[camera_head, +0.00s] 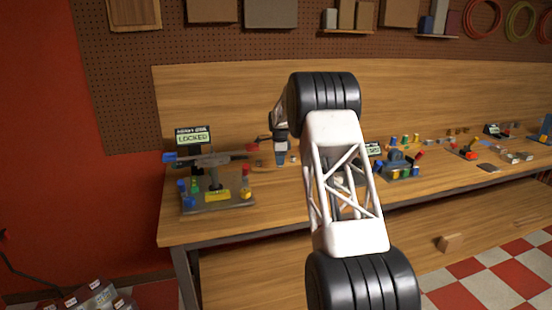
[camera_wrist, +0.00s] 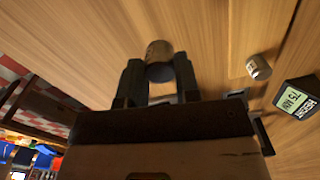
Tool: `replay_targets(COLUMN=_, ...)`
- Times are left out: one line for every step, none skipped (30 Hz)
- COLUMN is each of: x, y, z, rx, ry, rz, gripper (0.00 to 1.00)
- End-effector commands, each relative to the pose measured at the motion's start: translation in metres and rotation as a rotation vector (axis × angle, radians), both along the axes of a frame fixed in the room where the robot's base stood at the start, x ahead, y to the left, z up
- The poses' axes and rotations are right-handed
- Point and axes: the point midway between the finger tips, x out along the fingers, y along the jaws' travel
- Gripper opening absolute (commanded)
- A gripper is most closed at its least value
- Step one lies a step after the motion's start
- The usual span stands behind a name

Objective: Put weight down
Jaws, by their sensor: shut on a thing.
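In the wrist view my gripper (camera_wrist: 158,68) has its two dark fingers on either side of a short tan and grey cylindrical weight (camera_wrist: 159,50), and is shut on it. The weight is over the wooden bench top (camera_wrist: 90,40); I cannot tell whether it touches the wood. A second small cylindrical weight (camera_wrist: 258,67) stands apart on the bench to the right. In the head view my gripper (camera_head: 281,160) points down over the bench, right of the rotor rig, and the held weight is too small to make out.
A small display (camera_wrist: 298,97) is beyond the second weight. The rotor rig (camera_head: 215,195) stands at the bench's left end, with a screen reading LOCKED (camera_head: 193,138) behind it. Several fixtures and coloured parts (camera_head: 400,165) occupy the bench to the right. My arm hides the bench's middle.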

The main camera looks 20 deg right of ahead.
Motion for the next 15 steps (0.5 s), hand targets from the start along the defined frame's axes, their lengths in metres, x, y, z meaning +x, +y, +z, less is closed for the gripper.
replay_targets(x=0.006, y=-0.001, z=-0.001, rx=0.000, ry=0.000, rz=0.000, gripper=0.08)
replay_targets(x=0.009, y=-0.001, z=-0.002, rx=0.000, ry=0.001, rz=0.000, gripper=0.08)
replay_targets(x=0.012, y=-0.002, z=-0.003, rx=0.000, ry=0.002, rz=0.000, gripper=0.08)
replay_targets(x=0.015, y=-0.002, z=-0.003, rx=0.000, ry=0.001, rz=0.000, gripper=0.08)
replay_targets(x=0.018, y=-0.003, z=-0.002, rx=0.000, ry=0.000, rz=0.000, gripper=0.08)
replay_targets(x=0.022, y=-0.004, z=-0.002, rx=0.000, ry=-0.001, rz=0.000, gripper=0.08)
replay_targets(x=0.025, y=-0.004, z=-0.003, rx=0.000, ry=0.000, rz=0.000, gripper=0.08)
replay_targets(x=0.027, y=-0.004, z=-0.004, rx=0.000, ry=0.000, rz=0.000, gripper=0.08)
replay_targets(x=0.031, y=-0.005, z=-0.003, rx=0.000, ry=0.000, rz=0.000, gripper=0.08)
replay_targets(x=0.034, y=-0.006, z=-0.004, rx=0.000, ry=0.000, rz=0.000, gripper=0.08)
replay_targets(x=0.037, y=-0.006, z=-0.005, rx=0.000, ry=0.001, rz=0.000, gripper=0.08)
replay_targets(x=0.040, y=-0.007, z=-0.005, rx=0.000, ry=0.001, rz=0.000, gripper=0.08)
replay_targets(x=0.043, y=-0.007, z=-0.005, rx=0.000, ry=0.000, rz=0.000, gripper=0.08)
replay_targets(x=0.046, y=-0.007, z=-0.004, rx=0.000, ry=-0.001, rz=0.000, gripper=0.08)
replay_targets(x=0.049, y=-0.008, z=-0.005, rx=0.000, ry=-0.001, rz=0.000, gripper=0.08)
